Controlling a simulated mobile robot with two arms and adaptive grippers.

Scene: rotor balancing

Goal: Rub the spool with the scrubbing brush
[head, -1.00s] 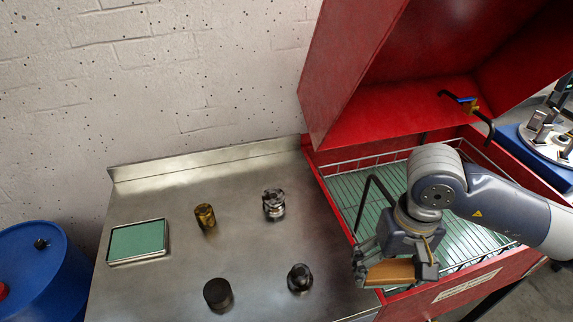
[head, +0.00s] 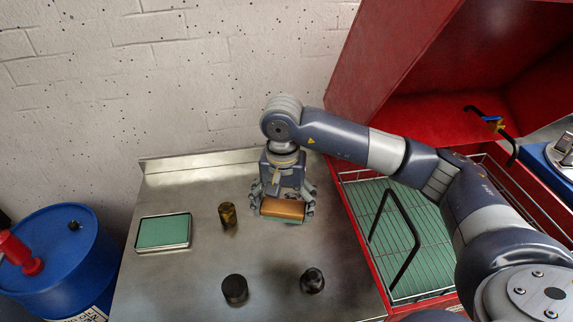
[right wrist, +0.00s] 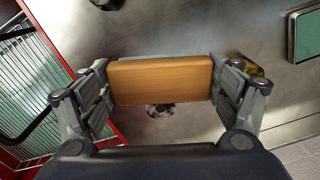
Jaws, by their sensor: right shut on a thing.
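My right gripper (head: 283,205) is shut on the scrubbing brush, an orange-brown wooden block (head: 283,210), and holds it over the steel bench. In the right wrist view the brush (right wrist: 160,82) lies between both fingers. A shiny metal part, which looks like the spool (right wrist: 160,110), shows just past the brush's lower edge there. In the head view the gripper and brush hide this part. I cannot tell whether the brush touches it. My left gripper is not in view.
A brass cylinder (head: 228,215) stands left of my gripper, with a green-topped tray (head: 163,232) farther left. A black cylinder (head: 235,290) and a dark stepped part (head: 312,281) stand nearer. A red parts washer (head: 360,230) with a wire rack is at right; a blue drum (head: 75,265) is at left.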

